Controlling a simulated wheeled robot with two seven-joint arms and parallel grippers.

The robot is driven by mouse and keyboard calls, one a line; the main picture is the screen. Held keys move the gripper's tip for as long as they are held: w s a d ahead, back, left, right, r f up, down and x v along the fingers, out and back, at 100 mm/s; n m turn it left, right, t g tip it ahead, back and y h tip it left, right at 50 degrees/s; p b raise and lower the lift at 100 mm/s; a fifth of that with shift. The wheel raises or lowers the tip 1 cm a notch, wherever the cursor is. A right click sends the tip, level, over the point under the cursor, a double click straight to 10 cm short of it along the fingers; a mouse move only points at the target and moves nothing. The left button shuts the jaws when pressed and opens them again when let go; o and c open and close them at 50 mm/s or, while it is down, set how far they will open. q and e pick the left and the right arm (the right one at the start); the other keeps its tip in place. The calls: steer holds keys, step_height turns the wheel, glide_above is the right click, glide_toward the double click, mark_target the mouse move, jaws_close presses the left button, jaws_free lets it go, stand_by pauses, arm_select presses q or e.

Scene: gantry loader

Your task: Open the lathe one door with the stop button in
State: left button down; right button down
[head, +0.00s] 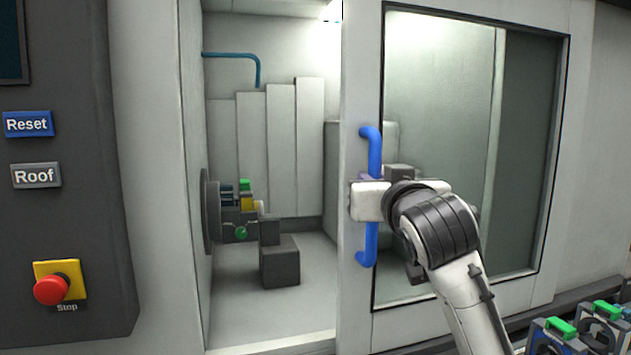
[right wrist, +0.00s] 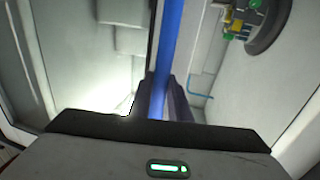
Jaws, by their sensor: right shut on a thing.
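The lathe door (head: 520,150) is a pale sliding panel with a large window. It stands partly open, with a gap at its left showing the lathe's inside. Its blue vertical handle (head: 369,150) is on the door's left edge. My right gripper (head: 366,200) is shut on the middle of the handle. In the right wrist view the blue handle (right wrist: 165,50) runs between the dark fingers (right wrist: 166,100). The red stop button (head: 52,289) sits on a yellow base on the panel at the left; I cannot tell whether it is pressed in. My left gripper is not in view.
The control panel (head: 60,220) also has a blue Reset button (head: 27,124) and a grey Roof button (head: 36,175). Inside the lathe are a round chuck (head: 211,212) and a dark block (head: 280,263). Parts with green tops (head: 560,328) stand at the lower right.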

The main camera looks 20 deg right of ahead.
steer(key=p, duration=0.3)
glide_toward(462, 169)
steer(key=w, duration=0.2)
steer(key=w+d, duration=0.1)
steer(key=w, duration=0.1)
steer(key=shift+w+f, duration=0.1)
steer(key=shift+w, duration=0.05)
steer(key=c, duration=1.6)
jaws_free()
steer(key=shift+a, duration=0.1)
steer(key=shift+c, duration=0.2)
steer(key=s+a+b, duration=0.2)
steer(key=s, duration=0.8)
